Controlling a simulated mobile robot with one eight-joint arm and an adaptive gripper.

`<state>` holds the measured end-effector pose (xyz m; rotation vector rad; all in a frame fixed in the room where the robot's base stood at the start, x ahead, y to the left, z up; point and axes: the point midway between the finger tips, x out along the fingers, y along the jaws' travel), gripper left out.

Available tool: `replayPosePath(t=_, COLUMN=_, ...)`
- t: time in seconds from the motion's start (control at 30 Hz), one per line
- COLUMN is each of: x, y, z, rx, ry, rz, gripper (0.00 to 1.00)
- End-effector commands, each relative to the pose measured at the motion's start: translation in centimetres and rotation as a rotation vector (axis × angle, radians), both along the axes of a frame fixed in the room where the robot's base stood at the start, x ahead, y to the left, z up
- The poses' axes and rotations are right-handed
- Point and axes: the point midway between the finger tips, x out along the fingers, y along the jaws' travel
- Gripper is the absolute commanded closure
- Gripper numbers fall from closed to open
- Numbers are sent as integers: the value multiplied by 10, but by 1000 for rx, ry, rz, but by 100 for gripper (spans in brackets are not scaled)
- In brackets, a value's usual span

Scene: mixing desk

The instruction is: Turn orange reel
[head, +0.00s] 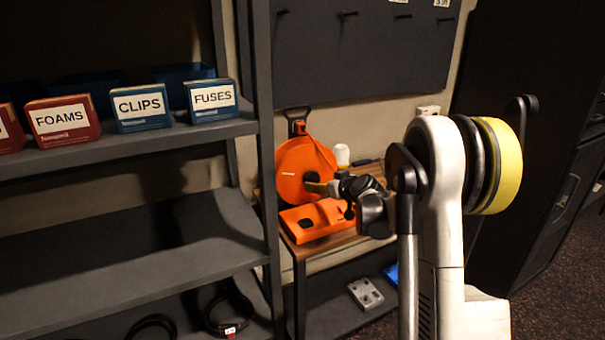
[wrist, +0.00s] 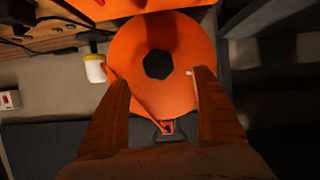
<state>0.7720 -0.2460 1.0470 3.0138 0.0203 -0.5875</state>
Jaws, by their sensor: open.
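The orange reel (head: 294,172) stands upright on a small wooden desk (head: 333,244), with a dark handle at its top and an orange base part (head: 315,222) in front of it. In the wrist view the reel (wrist: 135,60) appears as a round orange disc with a dark hub. My gripper (head: 318,188) is in front of the reel's face in the head view. In the wrist view my gripper (wrist: 163,80) is open, its two fingers on either side of the reel's lower part. Whether they touch it I cannot tell.
A dark shelf with labelled boxes, such as the FUSES box (head: 212,100), stands close at the left. A white-and-yellow container (wrist: 95,68) is beside the reel in the wrist view. A pegboard (head: 360,50) hangs behind. A grey metal box (head: 366,293) lies below the desk.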

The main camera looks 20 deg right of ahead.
Motion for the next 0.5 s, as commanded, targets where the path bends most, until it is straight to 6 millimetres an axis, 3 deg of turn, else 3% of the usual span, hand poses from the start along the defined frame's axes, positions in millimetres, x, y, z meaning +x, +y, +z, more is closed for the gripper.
replayPosePath(t=0.17, x=14, y=-2, z=-8, rx=-42, ry=8, rz=9, gripper=24)
replayPosePath(t=0.5, x=75, y=-2, z=-34, rx=-37, ry=7, rz=9, gripper=24)
